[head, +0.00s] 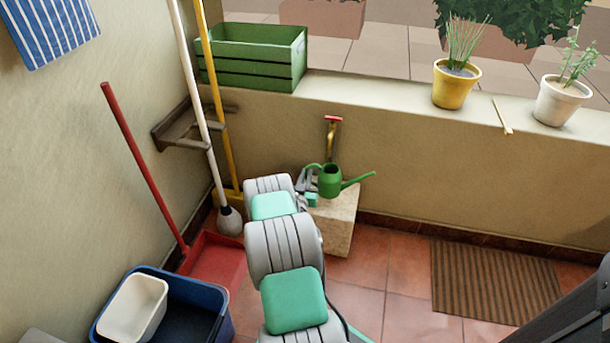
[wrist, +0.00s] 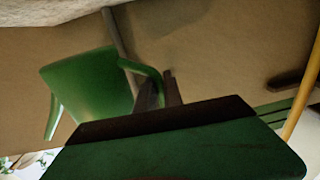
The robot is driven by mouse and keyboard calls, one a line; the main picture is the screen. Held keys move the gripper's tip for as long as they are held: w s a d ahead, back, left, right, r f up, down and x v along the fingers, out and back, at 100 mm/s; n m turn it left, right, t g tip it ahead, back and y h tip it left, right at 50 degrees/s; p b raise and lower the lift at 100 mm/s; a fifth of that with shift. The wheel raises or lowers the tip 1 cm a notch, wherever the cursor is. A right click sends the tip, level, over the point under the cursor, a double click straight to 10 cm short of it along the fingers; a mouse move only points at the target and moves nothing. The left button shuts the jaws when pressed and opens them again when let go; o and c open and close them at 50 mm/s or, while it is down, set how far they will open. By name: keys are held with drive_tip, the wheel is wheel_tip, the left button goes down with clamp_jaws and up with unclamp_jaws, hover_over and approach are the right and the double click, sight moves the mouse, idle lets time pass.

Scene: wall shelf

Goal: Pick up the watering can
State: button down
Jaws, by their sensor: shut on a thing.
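The green watering can (head: 330,181) is at the stone block (head: 336,222) by the low wall, its spout pointing right in the head view. My gripper (head: 309,186) is at the can's left side, partly hidden behind my arm. In the wrist view, which looks upside down, my gripper (wrist: 160,88) has its dark fingers closed on the curved handle of the watering can (wrist: 88,85). A strip of wall shows between the can's base and the pale block edge there, so the can appears a little clear of the block.
A red-handled tool (head: 332,132) leans on the wall just behind the can. A plunger-like pole (head: 203,110), a yellow pole (head: 214,90) and a wall bracket (head: 185,130) stand left. A green crate (head: 253,66) and flowerpots (head: 456,85) sit on the ledge.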

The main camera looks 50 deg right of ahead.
drive_tip(key=s+a+r+p, duration=0.3)
drive_tip(key=s+a+r, duration=0.3)
drive_tip(key=s+a, duration=0.1)
drive_tip(key=shift+s, duration=0.5)
drive_tip(key=shift+r, duration=0.2)
